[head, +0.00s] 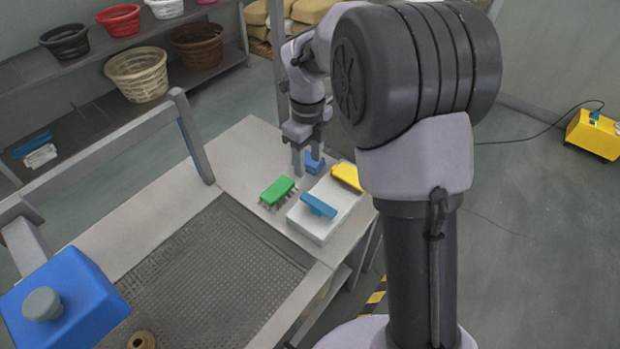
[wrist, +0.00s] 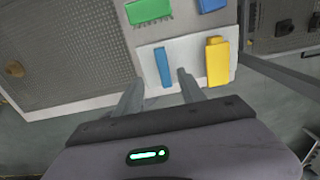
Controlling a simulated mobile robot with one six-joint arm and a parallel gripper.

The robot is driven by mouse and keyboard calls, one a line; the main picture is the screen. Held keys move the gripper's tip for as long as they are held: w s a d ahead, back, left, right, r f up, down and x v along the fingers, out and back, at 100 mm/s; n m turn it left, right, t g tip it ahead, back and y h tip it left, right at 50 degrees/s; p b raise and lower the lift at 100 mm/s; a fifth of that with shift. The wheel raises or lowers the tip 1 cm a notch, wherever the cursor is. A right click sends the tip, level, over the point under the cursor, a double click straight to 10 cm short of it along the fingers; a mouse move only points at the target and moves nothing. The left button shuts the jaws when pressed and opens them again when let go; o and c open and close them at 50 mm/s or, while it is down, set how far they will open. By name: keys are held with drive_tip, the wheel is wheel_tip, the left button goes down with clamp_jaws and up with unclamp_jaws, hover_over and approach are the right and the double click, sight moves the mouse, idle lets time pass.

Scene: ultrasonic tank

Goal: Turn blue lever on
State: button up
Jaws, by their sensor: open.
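A blue bar (head: 318,206), which looks like the blue lever, lies on top of a white box (head: 316,230) on the tank's bench. In the wrist view the blue lever (wrist: 162,67) shows between and ahead of my two fingertips. A yellow piece (head: 347,177) is on the same white box, to the lever's right in the wrist view (wrist: 217,62). My gripper (head: 307,168) points down, open and empty, above the far side of the bench. No contact with the lever is visible. I cannot tell the lever's on or off position.
A green brush-like piece (head: 277,191) lies left of the white box, and a small blue block (head: 314,162) is behind it. The mesh-floored tank (head: 200,275) is at left. A blue box with a grey knob (head: 65,300) is at lower left. Shelves with baskets (head: 137,75) stand behind.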

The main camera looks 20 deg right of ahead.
sight(309, 198)
wheel_tip(309, 198, down, 13)
drive_tip(key=b, duration=0.3)
drive_tip(key=shift+w+f, duration=0.15)
drive_tip(key=shift+c, duration=0.2)
clamp_jaws()
